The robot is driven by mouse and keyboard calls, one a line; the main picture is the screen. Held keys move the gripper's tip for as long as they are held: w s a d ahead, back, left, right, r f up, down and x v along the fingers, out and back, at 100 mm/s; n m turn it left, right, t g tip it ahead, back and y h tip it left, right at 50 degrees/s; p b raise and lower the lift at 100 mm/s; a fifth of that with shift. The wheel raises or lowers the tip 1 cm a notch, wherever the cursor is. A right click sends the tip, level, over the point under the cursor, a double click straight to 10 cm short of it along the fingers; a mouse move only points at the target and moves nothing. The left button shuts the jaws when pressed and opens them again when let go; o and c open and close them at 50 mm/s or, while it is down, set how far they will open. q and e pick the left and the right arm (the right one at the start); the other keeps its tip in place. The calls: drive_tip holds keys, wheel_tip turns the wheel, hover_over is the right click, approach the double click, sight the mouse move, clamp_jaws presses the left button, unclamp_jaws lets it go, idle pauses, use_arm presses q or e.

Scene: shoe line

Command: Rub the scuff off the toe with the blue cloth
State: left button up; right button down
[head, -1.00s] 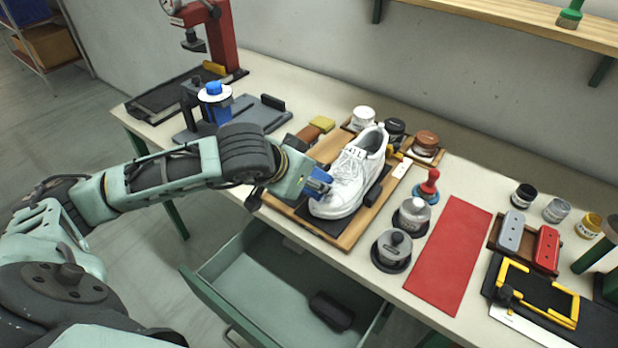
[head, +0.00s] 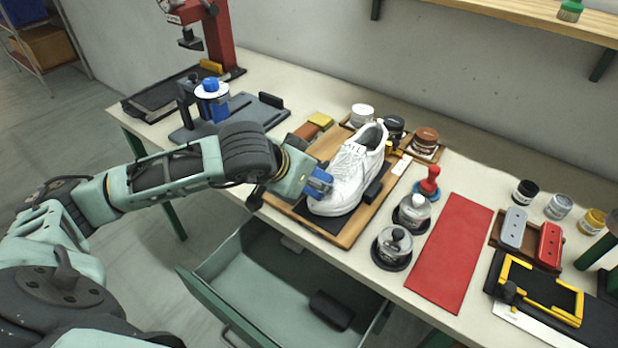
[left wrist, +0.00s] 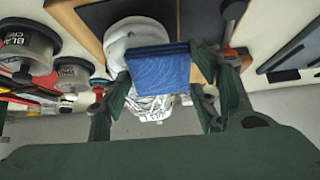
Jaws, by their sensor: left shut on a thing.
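A white sneaker (head: 350,180) sits on a dark pad on a wooden board, its toe toward the front of the bench. My left gripper (head: 316,184) is at the left side of the toe, shut on the folded blue cloth (head: 320,180). In the left wrist view the blue cloth (left wrist: 158,68) lies between my left gripper's fingers (left wrist: 160,95), in front of the white shoe (left wrist: 135,32). The cloth looks close against the toe, but I cannot tell whether it touches. The scuff is not visible. My right gripper is not in view.
The wooden board (head: 345,238) holds the shoe. Lidded jars (head: 392,246) and a red mat (head: 450,250) lie to its right. An open drawer (head: 225,275) juts out below the bench front. A blue dispenser (head: 212,105) stands at the back left.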

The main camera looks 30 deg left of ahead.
sight(334, 191)
use_arm(q)
drive_tip(key=shift+s+d+r+b, duration=0.15)
drive_tip(key=shift+d+b, duration=0.35)
drive_tip(key=shift+d, duration=1)
drive_tip(key=shift+s+d+f+b, duration=0.15)
drive_tip(key=shift+d+b, duration=0.25)
drive_tip(key=shift+d, duration=0.4)
drive_tip(key=shift+s+d+f+b, duration=0.1)
drive_tip(key=shift+d+b, duration=0.25)
drive_tip(key=shift+d, duration=0.45)
drive_tip(key=shift+b, duration=0.4)
drive_tip(key=shift+w+a+f+b, duration=0.1)
drive_tip(key=shift+w+a+b, duration=0.05)
drive_tip(key=shift+a+b, duration=1)
drive_tip(key=shift+a, duration=0.55)
drive_tip(key=shift+w+a+b, duration=0.2)
drive_tip(key=shift+a+b, duration=0.45)
drive_tip(key=shift+a, duration=0.8)
drive_tip(key=shift+w+r, duration=0.1)
drive_tip(key=shift+r, duration=0.1)
drive_tip(key=shift+r, duration=0.1)
